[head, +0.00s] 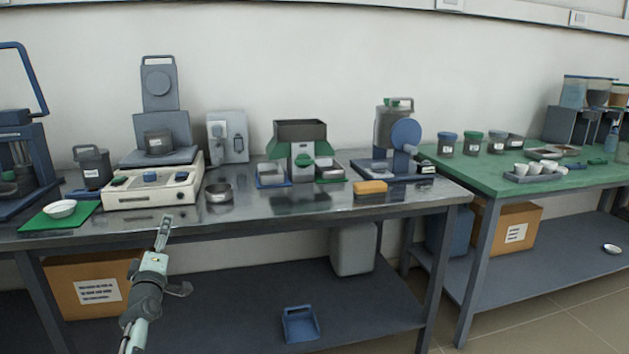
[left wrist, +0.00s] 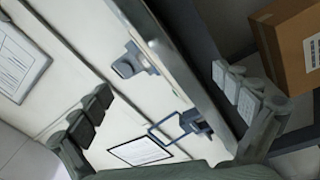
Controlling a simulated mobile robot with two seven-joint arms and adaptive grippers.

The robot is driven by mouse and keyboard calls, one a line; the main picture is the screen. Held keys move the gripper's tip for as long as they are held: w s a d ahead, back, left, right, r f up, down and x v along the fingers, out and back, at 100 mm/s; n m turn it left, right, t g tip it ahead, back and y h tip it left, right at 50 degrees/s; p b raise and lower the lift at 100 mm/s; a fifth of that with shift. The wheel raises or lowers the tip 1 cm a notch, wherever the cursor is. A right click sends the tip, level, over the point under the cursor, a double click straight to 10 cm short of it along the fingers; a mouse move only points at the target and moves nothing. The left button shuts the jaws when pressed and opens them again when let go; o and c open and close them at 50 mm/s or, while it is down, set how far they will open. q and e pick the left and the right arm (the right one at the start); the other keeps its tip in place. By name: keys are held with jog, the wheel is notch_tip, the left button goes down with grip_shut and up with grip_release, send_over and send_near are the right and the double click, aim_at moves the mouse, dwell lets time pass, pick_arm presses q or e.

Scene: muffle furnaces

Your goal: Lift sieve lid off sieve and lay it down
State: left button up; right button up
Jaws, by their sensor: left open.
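A short round metal pan (head: 218,192), which may be the sieve, stands on the left bench beside the cream control box. A dark round vessel (head: 158,143) with a label sits on the grey platform behind that box and could also be the sieve. I cannot make out a separate lid on either. My left gripper (head: 164,226) is in front of the bench's front edge, below and left of the pan, apart from everything. In the left wrist view it is open and empty (left wrist: 166,98). My right gripper is not in view.
The cream control box (head: 150,190), a green mat (head: 80,222) with a white dish (head: 60,209), and a yellow sponge (head: 370,188) are near the bench front. Bare bench top (head: 250,212) lies right of the pan. A cardboard box (head: 95,285) stands below.

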pick_arm(q)
jog(key=s+d+f+m+g+h, duration=0.1)
jog(key=s+d+f+m+g, duration=0.15)
jog(key=s+f, duration=0.55)
jog(key=s+d+f+m+g+h, duration=0.2)
jog(key=s+d+f+m, duration=0.15)
jog(key=f, duration=0.85)
jog(key=s+d+f+m+g+h, duration=0.1)
jog(key=s+d+f+m+g, duration=0.2)
jog(key=s+f, duration=0.45)
jog(key=s+f+m+g, duration=0.3)
jog(key=s+f, duration=0.4)
jog(key=s, duration=0.4)
jog(key=s+d+f+m+g, duration=0.1)
jog(key=s+f+m+g, duration=0.2)
jog(key=s+f, duration=0.55)
jog(key=s+f+m+g, duration=0.3)
jog(key=s+f, duration=0.1)
jog(key=s, duration=1)
jog(key=w+r+n+t, duration=0.1)
jog(key=w, duration=0.5)
jog(key=shift+w+r, duration=0.2)
jog(key=shift+w, duration=0.1)
jog(key=shift+d+t, duration=0.1)
jog(key=shift+t, duration=0.15)
